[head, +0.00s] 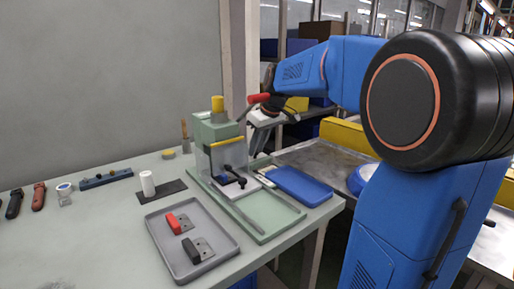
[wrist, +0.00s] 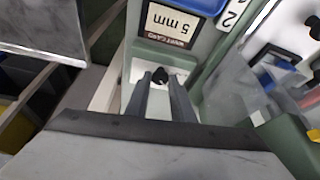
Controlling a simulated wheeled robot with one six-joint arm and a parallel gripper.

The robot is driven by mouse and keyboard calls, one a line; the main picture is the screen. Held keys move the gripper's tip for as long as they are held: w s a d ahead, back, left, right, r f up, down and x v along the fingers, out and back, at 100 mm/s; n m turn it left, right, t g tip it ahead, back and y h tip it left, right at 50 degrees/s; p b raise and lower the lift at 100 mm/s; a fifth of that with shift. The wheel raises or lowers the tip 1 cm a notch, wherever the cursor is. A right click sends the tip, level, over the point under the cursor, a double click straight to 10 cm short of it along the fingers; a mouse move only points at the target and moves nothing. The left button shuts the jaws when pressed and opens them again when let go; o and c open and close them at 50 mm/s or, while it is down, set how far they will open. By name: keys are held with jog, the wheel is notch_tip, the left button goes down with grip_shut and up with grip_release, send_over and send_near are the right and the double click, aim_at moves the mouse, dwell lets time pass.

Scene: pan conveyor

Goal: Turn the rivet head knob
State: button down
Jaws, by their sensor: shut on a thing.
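The small black knob (wrist: 159,75) sits in a pale green recess in the wrist view, just below a label plate reading "5 mm" (wrist: 172,22). My gripper (wrist: 158,80) has its two grey fingers on either side of the knob, shut on it near the fingertips. In the head view the green riveting machine (head: 219,130) stands on the table with a yellow cap on top. My wrist reaches down beside its right side, behind a red-handled lever (head: 258,98). I cannot make out the knob in the head view.
A blue tray (head: 301,186) lies right of the machine. A grey tray (head: 163,243) holds a red-handled and a black-handled part. A white cylinder (head: 147,183) stands on a dark mat. A clear guard (head: 229,156) fronts the machine.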

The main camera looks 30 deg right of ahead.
jog(key=c, duration=1.5)
grip_release()
jog(key=shift+c, duration=0.2)
jog(key=v, duration=1.7)
jog(key=shift+r, duration=0.25)
jog(key=shift+d, duration=0.1)
